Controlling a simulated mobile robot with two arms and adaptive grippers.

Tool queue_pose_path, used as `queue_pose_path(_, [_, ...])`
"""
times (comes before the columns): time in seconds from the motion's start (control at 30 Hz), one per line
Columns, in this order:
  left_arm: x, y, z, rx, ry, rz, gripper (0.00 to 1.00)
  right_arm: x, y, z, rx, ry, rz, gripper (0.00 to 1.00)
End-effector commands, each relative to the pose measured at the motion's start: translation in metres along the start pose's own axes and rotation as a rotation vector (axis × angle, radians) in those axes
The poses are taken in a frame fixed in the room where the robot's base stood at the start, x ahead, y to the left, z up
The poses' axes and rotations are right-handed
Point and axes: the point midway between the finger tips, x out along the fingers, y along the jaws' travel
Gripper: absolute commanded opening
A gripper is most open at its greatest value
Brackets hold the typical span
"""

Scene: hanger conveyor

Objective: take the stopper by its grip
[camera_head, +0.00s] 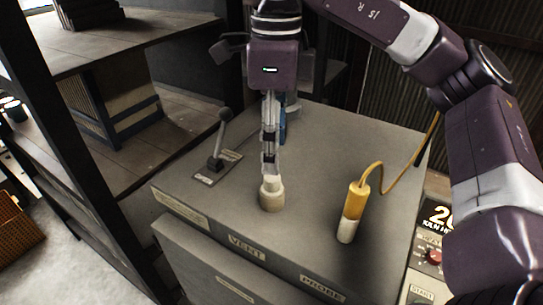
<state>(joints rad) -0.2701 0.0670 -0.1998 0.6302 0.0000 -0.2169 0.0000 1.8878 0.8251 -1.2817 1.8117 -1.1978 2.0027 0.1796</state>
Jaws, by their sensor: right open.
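The stopper (271,197) is a short cream plug with a narrower grip on top. It stands upright on the grey cabinet top behind the VENT label (247,247). My right gripper (269,168) points straight down right over it, with its fingertips at the grip. I see the fingers nearly edge-on, so the gap between them is hidden. The gripper is open, and I cannot tell whether it touches the grip. My left gripper is not in view.
A yellow and white probe (352,211) with a yellow cable (405,168) stands right of the stopper. A lever (218,142) is at the left, and a blue item (282,125) is partly hidden behind my gripper. A control panel (432,256) is at the right.

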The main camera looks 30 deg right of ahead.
Motion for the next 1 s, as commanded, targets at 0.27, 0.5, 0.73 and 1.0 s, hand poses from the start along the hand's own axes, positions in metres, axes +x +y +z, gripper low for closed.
queue_pose_path(0.27, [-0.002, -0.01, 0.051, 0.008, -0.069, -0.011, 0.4, 0.022, -0.002, -0.003, 0.001, 0.009, -0.01, 0.5])
queue_pose_path(0.5, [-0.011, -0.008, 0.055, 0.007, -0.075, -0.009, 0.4, 0.039, -0.004, 0.0, 0.001, 0.011, -0.007, 0.5])
queue_pose_path(0.73, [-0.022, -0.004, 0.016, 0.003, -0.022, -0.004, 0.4, 0.07, -0.006, 0.002, 0.001, 0.009, -0.008, 0.5])
queue_pose_path(1.0, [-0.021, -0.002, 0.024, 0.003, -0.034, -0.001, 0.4, 0.075, -0.006, 0.003, 0.001, 0.006, -0.009, 0.5])
